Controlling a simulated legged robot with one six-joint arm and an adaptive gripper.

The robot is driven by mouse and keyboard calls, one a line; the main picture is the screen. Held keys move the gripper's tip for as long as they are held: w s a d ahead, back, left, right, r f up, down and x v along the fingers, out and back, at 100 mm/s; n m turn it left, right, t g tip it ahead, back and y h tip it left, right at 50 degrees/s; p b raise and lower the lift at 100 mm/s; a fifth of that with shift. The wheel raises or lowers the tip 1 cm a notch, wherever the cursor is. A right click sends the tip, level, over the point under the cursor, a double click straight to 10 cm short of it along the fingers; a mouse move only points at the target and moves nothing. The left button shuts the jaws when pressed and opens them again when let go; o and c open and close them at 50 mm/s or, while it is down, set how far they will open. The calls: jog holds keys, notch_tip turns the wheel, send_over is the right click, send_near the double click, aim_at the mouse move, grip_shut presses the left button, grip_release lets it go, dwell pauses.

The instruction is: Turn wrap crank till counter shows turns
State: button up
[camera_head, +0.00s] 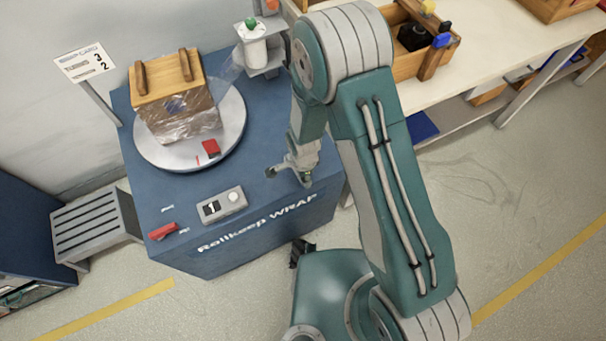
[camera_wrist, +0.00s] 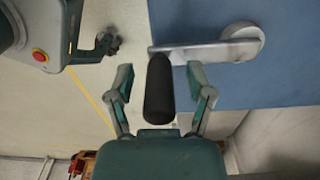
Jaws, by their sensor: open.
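The wrap crank shows in the wrist view: a grey metal arm (camera_wrist: 215,50) on the blue cabinet, with a black grip (camera_wrist: 158,90). My gripper (camera_wrist: 161,76) is open, its fingers on either side of the grip; I cannot tell whether they touch it. In the head view my gripper (camera_head: 289,177) is by the cabinet's right edge, and the crank cannot be made out there. The counter (camera_head: 222,204) on the blue wrapping machine (camera_head: 262,215) shows 1. The card (camera_head: 86,62) at the back left carries the figures 3 and 2; its small words are blurred.
A wooden crate (camera_head: 166,78), partly wrapped in clear film, stands on the round turntable (camera_head: 235,112). A film roll (camera_head: 251,48) stands behind it. A red switch (camera_head: 162,231) is at the front left. A workbench (camera_head: 480,60) is at the right; open floor (camera_head: 510,185) lies before it.

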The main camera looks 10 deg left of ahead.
notch_tip(320, 180, up, 12)
jog(key=shift+f, duration=0.1)
dwell(0.4)
dwell(0.4)
jog(key=d+r+n+t, duration=0.1)
jog(key=d+r+n, duration=0.3)
jog(key=r, duration=0.5)
jog(key=d+r+n+t, duration=0.1)
jog(key=d+r, duration=0.6)
jog(key=r, duration=0.3)
jog(key=s+d+r+n+t, duration=0.3)
jog(key=s+d+r+n, duration=0.3)
jog(key=s+d+r, duration=0.3)
notch_tip(320, 180, up, 2)
jog(key=s, duration=0.2)
jog(key=shift+s+d+r+n+t, duration=0.15)
jog(key=shift+s+d+n+t, duration=0.15)
jog(key=shift+s, duration=0.05)
jog(key=shift+a, duration=0.15)
